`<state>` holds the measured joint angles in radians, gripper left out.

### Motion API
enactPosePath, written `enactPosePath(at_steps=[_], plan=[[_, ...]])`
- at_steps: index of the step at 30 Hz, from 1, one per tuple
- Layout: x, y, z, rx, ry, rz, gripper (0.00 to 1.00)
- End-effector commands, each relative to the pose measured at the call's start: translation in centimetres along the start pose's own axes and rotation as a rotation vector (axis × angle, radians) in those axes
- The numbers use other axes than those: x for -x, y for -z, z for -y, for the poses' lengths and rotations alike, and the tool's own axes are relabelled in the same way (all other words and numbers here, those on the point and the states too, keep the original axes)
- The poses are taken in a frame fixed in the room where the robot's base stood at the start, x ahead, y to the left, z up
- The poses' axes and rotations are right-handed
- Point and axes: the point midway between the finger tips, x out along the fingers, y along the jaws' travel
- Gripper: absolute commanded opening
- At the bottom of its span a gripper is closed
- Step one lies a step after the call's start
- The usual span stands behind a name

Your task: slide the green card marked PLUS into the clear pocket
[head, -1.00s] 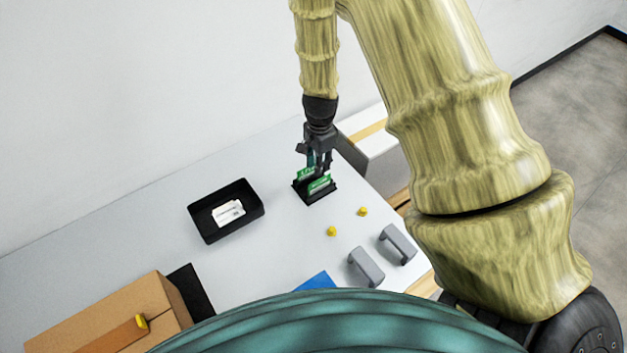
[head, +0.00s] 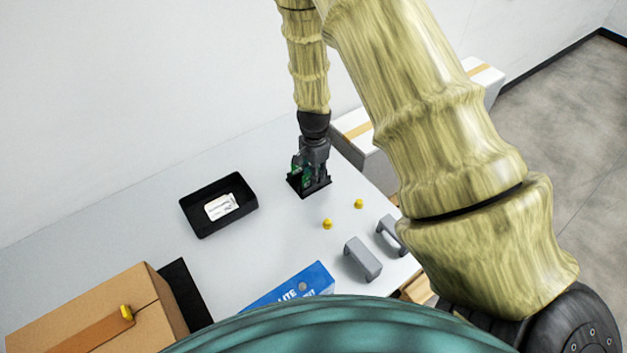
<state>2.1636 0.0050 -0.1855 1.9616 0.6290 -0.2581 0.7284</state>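My gripper (head: 308,172) points down at the small black holder (head: 322,187) at the back right of the table. Its fingers are in among the green cards (head: 304,175), partly hiding them. I cannot tell whether the fingers are open or shut on a card. The word PLUS cannot be read on any card from here. A black open tray (head: 251,205) to the left of the holder has a white, printed flat item (head: 221,206) lying in it. I cannot make out a clear pocket for certain.
Two yellow knobs (head: 327,224) and two grey handles (head: 363,259) lie in front of the holder. A blue box (head: 312,283) is at the front, and a cardboard box (head: 90,305) front left. The table between tray and holder is clear.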

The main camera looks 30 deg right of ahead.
Motion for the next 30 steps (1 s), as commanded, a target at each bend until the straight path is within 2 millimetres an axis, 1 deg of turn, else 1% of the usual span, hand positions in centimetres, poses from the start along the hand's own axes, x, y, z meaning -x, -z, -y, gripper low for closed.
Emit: enactPosePath(at_steps=[4,5,6,8,9,20,30], plan=[[0.1,0.0,0.0,0.0,0.0,0.0,0.23],[0.1,0.0,0.0,0.0,0.0,0.0,0.21],[0.1,0.0,0.0,0.0,0.0,0.0,0.14],[0.1,0.0,0.0,0.0,0.0,0.0,0.03],[0.1,0.0,0.0,0.0,0.001,0.0,0.0],[0.2,0.0,0.0,0.0,0.0,0.0,0.0],[1.3,0.0,0.0,0.0,0.001,0.0,0.0]])
